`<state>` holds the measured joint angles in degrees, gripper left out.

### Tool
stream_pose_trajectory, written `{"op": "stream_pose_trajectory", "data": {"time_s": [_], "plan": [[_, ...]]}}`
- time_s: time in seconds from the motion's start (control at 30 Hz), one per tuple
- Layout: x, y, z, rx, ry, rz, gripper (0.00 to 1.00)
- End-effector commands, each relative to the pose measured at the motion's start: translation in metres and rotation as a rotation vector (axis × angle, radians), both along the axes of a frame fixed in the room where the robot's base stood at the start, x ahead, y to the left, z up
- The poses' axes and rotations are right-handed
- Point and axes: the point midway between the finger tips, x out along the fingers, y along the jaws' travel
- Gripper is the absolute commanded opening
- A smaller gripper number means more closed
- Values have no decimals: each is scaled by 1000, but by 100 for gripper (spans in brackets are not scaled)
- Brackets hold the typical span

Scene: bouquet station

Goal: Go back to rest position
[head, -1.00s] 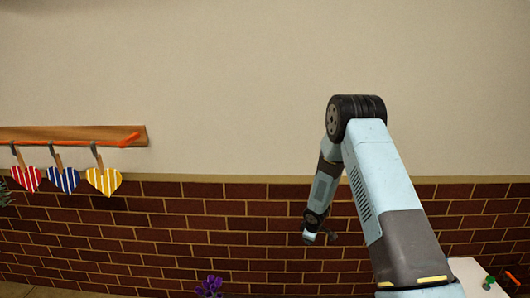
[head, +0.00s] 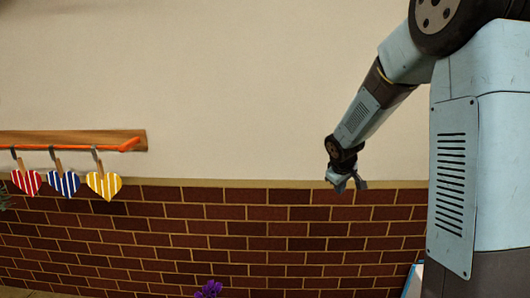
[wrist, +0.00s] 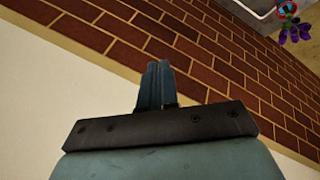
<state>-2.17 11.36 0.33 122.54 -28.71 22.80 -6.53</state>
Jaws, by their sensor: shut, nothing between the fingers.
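My gripper (head: 358,183) is raised in front of the wall in the head view, near the line where the plaster meets the brick. It is clear of the flowers and the hanging hearts. In the wrist view my gripper (wrist: 157,68) shows its two fingers pressed together, with nothing held. My arm rises at the right side of the head view and bends down toward the gripper.
A wooden rack (head: 75,139) with an orange bar holds red, blue and yellow striped hearts (head: 103,186) at the left. Purple flowers (head: 208,289) show at the bottom edge, and also at the upper right of the wrist view (wrist: 295,31). A pale panel edge (head: 411,283) shows beside my arm. The middle is free.

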Motion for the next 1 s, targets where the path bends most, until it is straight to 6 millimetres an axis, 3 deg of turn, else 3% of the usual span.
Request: {"op": "stream_pose_trajectory", "data": {"time_s": [0.03, 0.2, 0.5, 0.7, 1.0], "plan": [[-11, -2, 16, 9, -12, -24, 0], [-51, -7, 54, 46, -30, -104, 0], [-127, -10, 106, 125, -57, -232, 0], [-181, -8, 131, 189, -71, -307, 0], [-262, -1, 151, 296, -83, -400, 0]]}}
